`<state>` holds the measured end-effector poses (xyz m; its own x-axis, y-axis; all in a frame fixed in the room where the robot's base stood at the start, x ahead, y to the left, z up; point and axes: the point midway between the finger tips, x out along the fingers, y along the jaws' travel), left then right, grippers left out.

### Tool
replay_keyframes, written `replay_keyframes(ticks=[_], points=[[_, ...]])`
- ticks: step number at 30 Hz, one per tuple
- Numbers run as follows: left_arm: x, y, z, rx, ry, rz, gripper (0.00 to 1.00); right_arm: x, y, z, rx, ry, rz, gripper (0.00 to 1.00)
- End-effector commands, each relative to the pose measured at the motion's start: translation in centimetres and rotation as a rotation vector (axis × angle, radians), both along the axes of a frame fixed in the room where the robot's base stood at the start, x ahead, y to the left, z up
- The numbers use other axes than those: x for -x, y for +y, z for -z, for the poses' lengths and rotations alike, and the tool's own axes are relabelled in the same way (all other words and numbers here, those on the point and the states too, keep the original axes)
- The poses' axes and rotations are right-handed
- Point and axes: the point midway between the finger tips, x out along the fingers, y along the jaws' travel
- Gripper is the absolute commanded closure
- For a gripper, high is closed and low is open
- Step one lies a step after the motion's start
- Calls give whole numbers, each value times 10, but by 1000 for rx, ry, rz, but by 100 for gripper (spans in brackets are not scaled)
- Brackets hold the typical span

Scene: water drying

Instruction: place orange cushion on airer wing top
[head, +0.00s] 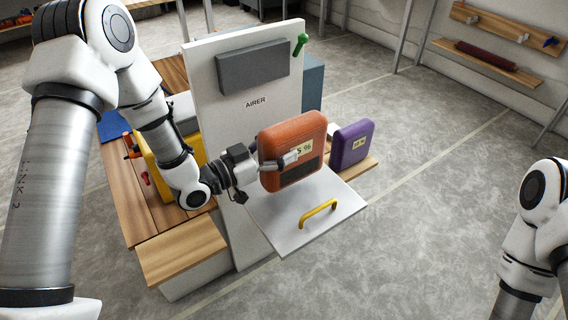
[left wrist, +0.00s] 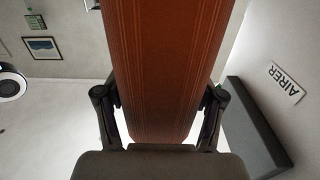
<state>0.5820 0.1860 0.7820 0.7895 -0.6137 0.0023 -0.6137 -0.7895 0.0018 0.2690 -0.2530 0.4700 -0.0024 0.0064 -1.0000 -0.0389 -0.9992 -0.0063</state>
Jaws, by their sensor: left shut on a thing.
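The orange cushion (head: 293,142) is upright in the head view, with a pale label reading a percentage. My left gripper (head: 284,160) is shut on it. In the left wrist view the cushion (left wrist: 160,70) fills the middle between the two fingers (left wrist: 160,105). The airer is a white upright panel (head: 222,110) marked AIRER, with a flat wing (head: 275,225) folded out at its front, bearing a yellow handle (head: 318,213). The cushion is over the back part of the wing; I cannot tell whether it touches it. My right gripper is out of view; only part of that arm shows.
A purple cushion (head: 352,143) stands on a wooden ledge (head: 358,168) right of the orange one. A grey block (head: 254,69) and a green lever (head: 300,45) are on the panel. A wooden bench (head: 135,205) with a yellow item (head: 150,165) lies left. Floor at right is clear.

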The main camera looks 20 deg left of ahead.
Motion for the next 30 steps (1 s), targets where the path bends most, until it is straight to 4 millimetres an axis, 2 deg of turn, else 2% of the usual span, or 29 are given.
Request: replay_keyframes(ticks=[6,17,18,20,30], points=[[0,0,36,-1,-1,0,79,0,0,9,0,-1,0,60],[0,0,40,0,-2,0,79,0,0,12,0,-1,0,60],[0,0,40,0,-1,0,26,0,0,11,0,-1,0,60],[0,0,39,0,-1,0,5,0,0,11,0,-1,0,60],[0,0,38,0,-1,0,4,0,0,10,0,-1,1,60]])
